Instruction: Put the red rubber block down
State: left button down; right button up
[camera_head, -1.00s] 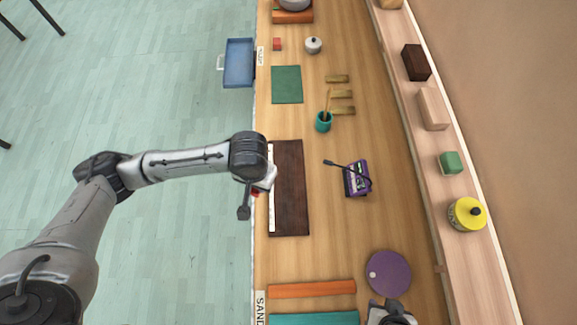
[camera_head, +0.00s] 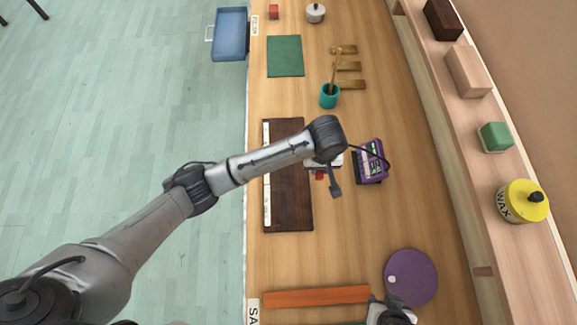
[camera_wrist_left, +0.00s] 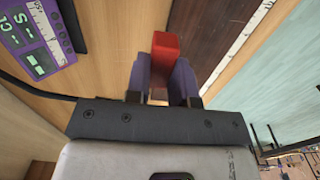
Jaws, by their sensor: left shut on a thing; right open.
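My left gripper (camera_wrist_left: 165,82) is shut on the red rubber block (camera_wrist_left: 165,48), which sticks out past its fingertips in the left wrist view. In the head view only a bit of the red block (camera_head: 319,175) shows beneath my left wrist, between the dark brown board and the purple device. The wrist hides most of the left gripper there, and I cannot tell whether the block touches the bench. My right gripper (camera_head: 388,312) is open at the bottom edge of the head view, beside the purple disc (camera_head: 412,277); its fingertips are poorly seen.
The dark brown board (camera_head: 292,205) with a white strip lies at the bench's left edge. The purple device (camera_head: 369,162) with a black cable stands close right of my left gripper. A teal cup (camera_head: 328,97) stands farther back. An orange bar (camera_head: 315,296) lies in front. Bare wood separates them.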

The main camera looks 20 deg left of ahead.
pick_arm(q)
jog(key=a+f, duration=0.2)
jog(key=a, duration=0.1)
jog(key=w+a+f, duration=0.1)
jog(key=a+f, duration=0.1)
jog(key=a, duration=0.1)
jog(key=a+f, duration=0.1)
jog(key=a, duration=0.2)
jog(key=shift+w+a+f, duration=0.15)
jog(key=shift+a+f, duration=0.25)
jog(key=shift+f, duration=2)
jog(key=shift+f, duration=0.15)
jog(key=c, duration=1)
grip_release()
notch_tip(320, 180, up, 12)
jog(key=shift+r+p, duration=0.15)
jog(key=shift+p, duration=0.25)
